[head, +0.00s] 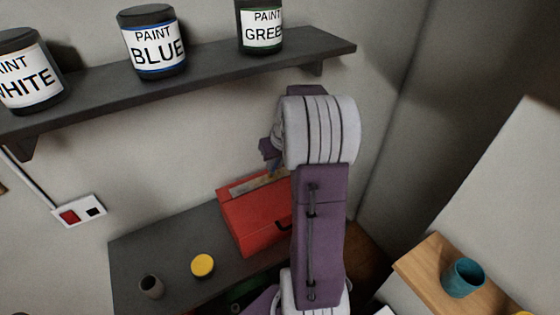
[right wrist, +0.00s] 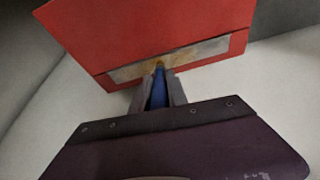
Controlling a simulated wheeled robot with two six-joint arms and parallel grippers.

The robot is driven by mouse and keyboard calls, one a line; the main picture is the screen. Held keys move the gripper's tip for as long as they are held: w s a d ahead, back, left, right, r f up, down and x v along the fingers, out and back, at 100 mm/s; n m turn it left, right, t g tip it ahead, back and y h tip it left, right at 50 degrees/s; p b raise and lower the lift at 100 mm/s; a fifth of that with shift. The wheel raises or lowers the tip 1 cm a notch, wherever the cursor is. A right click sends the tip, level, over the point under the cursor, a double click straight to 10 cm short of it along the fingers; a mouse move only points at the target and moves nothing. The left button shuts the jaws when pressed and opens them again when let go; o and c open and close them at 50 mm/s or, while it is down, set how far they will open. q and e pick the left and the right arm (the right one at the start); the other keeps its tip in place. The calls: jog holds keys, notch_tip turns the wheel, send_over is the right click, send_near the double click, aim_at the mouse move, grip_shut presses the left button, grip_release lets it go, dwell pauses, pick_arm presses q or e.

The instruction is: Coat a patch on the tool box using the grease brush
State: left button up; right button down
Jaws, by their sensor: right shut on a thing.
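The red tool box (head: 250,222) stands on the dark grey bench, with a pale, greyish patch (head: 245,187) along its upper face. The patch also shows in the right wrist view (right wrist: 205,51), with a yellowish-brown smear near its middle. My right gripper (right wrist: 160,91) is shut on the blue handle of the grease brush (right wrist: 158,88). The brush tip is at the patch's smeared area; whether it touches cannot be told for certain. In the head view my right gripper (head: 268,160) is just above the box and partly hidden by my arm. My left gripper is not in view.
The grey bench (head: 150,245) holds a yellow round lid or tin (head: 203,265) and a small dark cup (head: 151,287). Paint cans stand on the wall shelf (head: 200,78) above. A teal cup (head: 463,277) stands on a wooden ledge (head: 425,260) at right.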

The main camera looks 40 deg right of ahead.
jog(key=shift+w+a+f, duration=0.1)
jog(key=shift+w+a, duration=0.05)
jog(key=shift+a, duration=0.45)
jog(key=shift+w+a, duration=0.1)
jog(key=shift+a, duration=0.5)
jog(key=shift+w+a, duration=0.1)
jog(key=shift+a, duration=0.45)
jog(key=shift+w+a, duration=0.2)
jog(key=shift+a, duration=0.7)
jog(key=shift+w+a+p, duration=0.25)
jog(key=shift+a+p, duration=0.1)
jog(key=shift+a, duration=0.45)
jog(key=shift+w+a+p, duration=0.2)
jog(key=shift+w+a, duration=0.05)
jog(key=shift+a, duration=0.6)
jog(key=shift+w+a+p, duration=0.15)
jog(key=shift+w+a, duration=0.05)
jog(key=shift+a, duration=0.65)
jog(key=shift+w+a, duration=0.25)
jog(key=shift+a, duration=0.85)
jog(key=shift+w+a, duration=0.15)
jog(key=shift+a, duration=0.45)
